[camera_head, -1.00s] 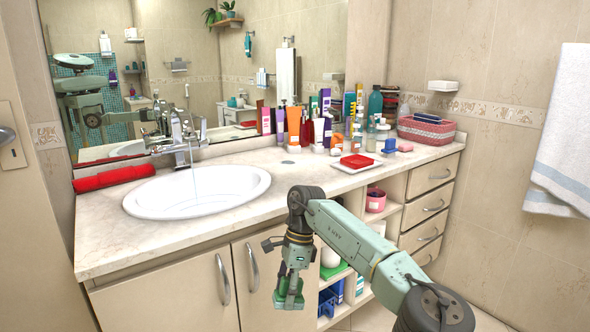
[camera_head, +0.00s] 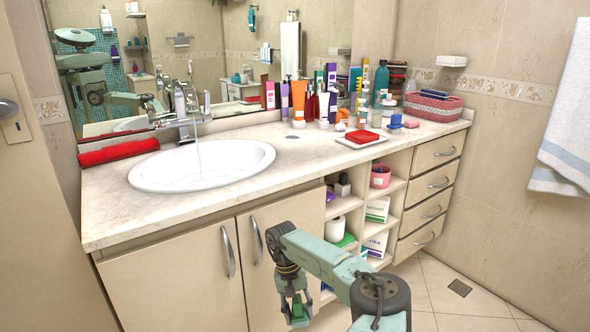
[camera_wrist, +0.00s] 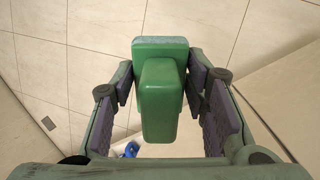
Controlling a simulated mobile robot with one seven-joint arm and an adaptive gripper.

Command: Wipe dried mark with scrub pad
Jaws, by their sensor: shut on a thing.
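My gripper (camera_head: 297,310) hangs low in front of the cabinet doors, below the counter's level. In the wrist view its fingers (camera_wrist: 160,80) are closed around a green scrub pad (camera_wrist: 160,100) with a block-like handle and a paler, bluish edge at its far end. The pad is clear of any surface there, with floor tiles behind it. In the head view the pad (camera_head: 298,317) is small and partly hidden by the fingers. The counter (camera_head: 290,160) is pale marble.
The white sink basin (camera_head: 200,166) has running water from the tap (camera_head: 186,108). A red roll (camera_head: 118,153) lies at the left. Bottles (camera_head: 300,100) crowd the back. A white tray (camera_head: 345,143) holds a red block (camera_head: 362,136). The front counter strip is clear.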

